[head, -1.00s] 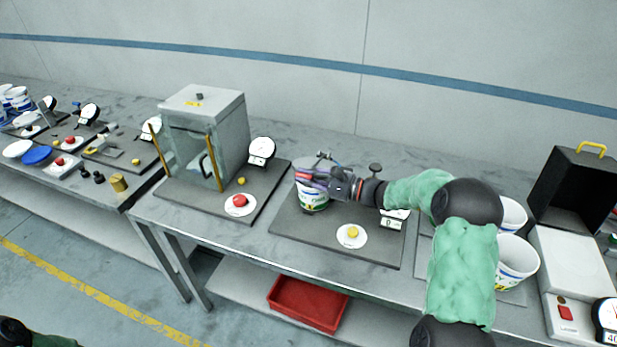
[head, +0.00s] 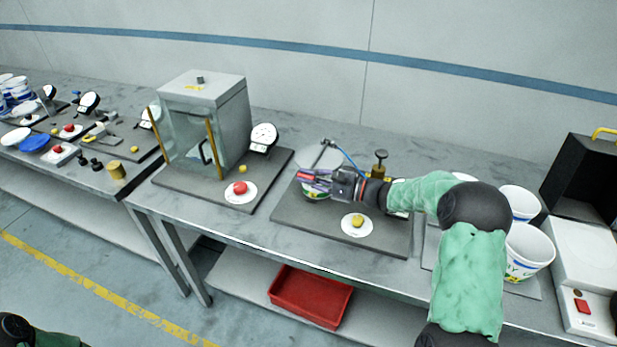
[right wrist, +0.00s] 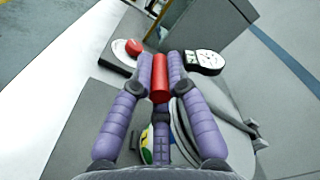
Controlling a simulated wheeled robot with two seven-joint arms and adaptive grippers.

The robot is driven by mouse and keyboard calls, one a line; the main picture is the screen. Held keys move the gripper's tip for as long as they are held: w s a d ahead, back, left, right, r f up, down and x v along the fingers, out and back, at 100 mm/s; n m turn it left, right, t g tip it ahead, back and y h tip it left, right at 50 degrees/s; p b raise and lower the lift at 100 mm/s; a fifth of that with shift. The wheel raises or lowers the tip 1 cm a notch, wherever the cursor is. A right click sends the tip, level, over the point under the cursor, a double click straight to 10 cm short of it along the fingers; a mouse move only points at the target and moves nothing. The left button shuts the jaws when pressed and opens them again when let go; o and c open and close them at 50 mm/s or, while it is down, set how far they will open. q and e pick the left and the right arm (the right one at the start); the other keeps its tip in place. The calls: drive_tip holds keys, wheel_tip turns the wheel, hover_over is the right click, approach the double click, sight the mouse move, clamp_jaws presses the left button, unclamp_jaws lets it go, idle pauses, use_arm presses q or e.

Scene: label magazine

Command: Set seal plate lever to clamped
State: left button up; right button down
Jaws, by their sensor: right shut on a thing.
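My right gripper (head: 318,178) is shut on a red cylindrical grip (right wrist: 160,78), which I take to be the seal plate lever's handle. In the right wrist view the grip sits between the two purple fingers. The rest of the lever is hidden by the gripper. A round grey plate (head: 322,158) shows just behind the gripper, with a blue hose beside it. A white tub with a green and yellow label (head: 316,194) is under the gripper and mostly covered by it. My left gripper is not in view.
A yellow button on a white disc (head: 358,222) is on the same dark base. A brass post with a black knob (head: 379,163) stands behind my arm. A clear-fronted cabinet (head: 203,125) and red button (head: 240,188) are to the left. White tubs (head: 527,250) stand at right.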

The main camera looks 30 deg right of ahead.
drive_tip(key=c, duration=1.2)
unclamp_jaws()
drive_tip(key=v, duration=1.2)
drive_tip(key=shift+a, duration=0.1)
